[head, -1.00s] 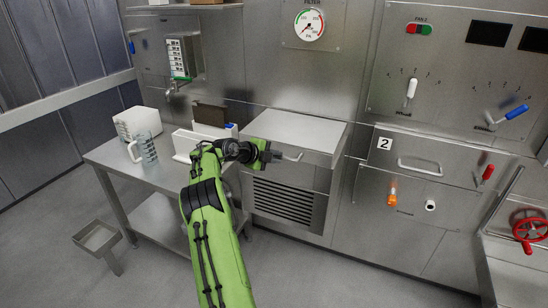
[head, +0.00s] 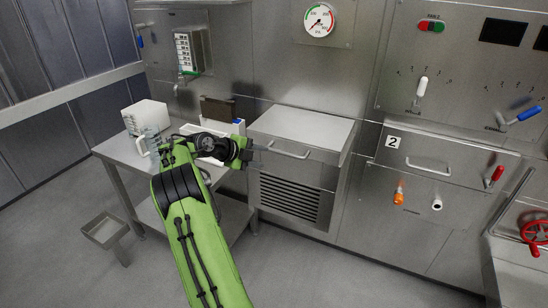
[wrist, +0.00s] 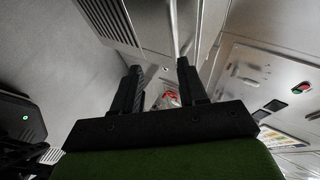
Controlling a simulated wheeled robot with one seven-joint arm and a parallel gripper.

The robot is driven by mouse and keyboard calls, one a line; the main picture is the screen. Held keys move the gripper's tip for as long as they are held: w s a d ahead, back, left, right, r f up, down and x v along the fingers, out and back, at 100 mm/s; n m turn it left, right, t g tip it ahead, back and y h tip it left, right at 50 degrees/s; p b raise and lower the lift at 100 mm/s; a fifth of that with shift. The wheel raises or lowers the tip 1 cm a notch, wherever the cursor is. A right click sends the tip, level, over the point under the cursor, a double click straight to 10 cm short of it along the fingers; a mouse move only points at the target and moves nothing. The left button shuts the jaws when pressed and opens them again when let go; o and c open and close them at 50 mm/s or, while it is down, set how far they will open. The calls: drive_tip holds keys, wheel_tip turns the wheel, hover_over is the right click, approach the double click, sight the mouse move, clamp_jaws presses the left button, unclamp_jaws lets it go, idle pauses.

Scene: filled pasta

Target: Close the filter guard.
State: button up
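A steel box unit with a flat top (head: 300,124) stands below the round gauge in the head view; it appears to be the filter guard. A bar handle (head: 289,152) runs along its front, above a louvred grille (head: 290,199). The top lies flat; I cannot tell whether the guard is fully shut. My gripper (head: 257,157) is just left of the handle and apart from it. In the wrist view the two black fingers (wrist: 158,70) stand apart with nothing held between them. The grille also shows at the wrist view's upper left (wrist: 108,18).
A steel side table (head: 118,152) at left carries a white box (head: 146,115), a clear jug and a white tray. A small bin (head: 105,229) stands on the floor. At right are panel 2's drawer handle (head: 428,165), levers and a red wheel (head: 535,232). The front floor is clear.

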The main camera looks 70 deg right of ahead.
drive_tip(key=v, duration=0.5)
drive_tip(key=shift+s+d+r+p, duration=0.1)
drive_tip(key=shift+s+r+p, duration=0.05)
drive_tip(key=shift+p, duration=0.15)
